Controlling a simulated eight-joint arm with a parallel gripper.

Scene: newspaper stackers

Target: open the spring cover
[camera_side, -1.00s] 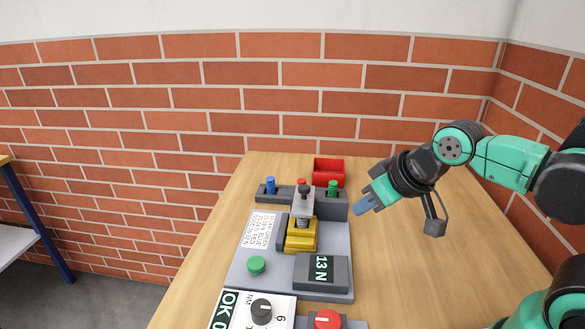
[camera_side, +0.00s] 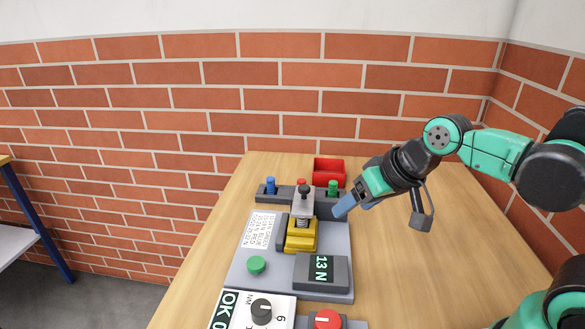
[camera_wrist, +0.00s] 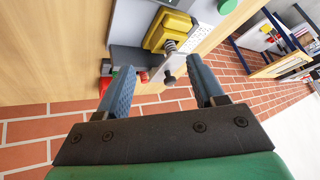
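The likely spring cover is a light grey plate with a dark knob (camera_side: 304,189) on top. It sits over a coiled spring on a yellow block (camera_side: 301,236), in the middle of the grey fixture base (camera_side: 275,277). It looks closed, lying flat. In the wrist view the knob (camera_wrist: 169,79) shows between the fingers, beyond their tips, with the spring (camera_wrist: 170,46) and yellow block (camera_wrist: 160,31) above it. My gripper (camera_side: 342,209) is to the right of the cover, near the green peg, and touches nothing that I can see. The wrist view shows its two blue fingers apart and empty (camera_wrist: 162,72).
A blue peg (camera_side: 270,185), red peg (camera_side: 301,182) and green peg (camera_side: 333,188) stand behind the cover. A red bin (camera_side: 328,168) is farther back. In front are a 13 N display (camera_side: 321,270), green button (camera_side: 256,265) and dials.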

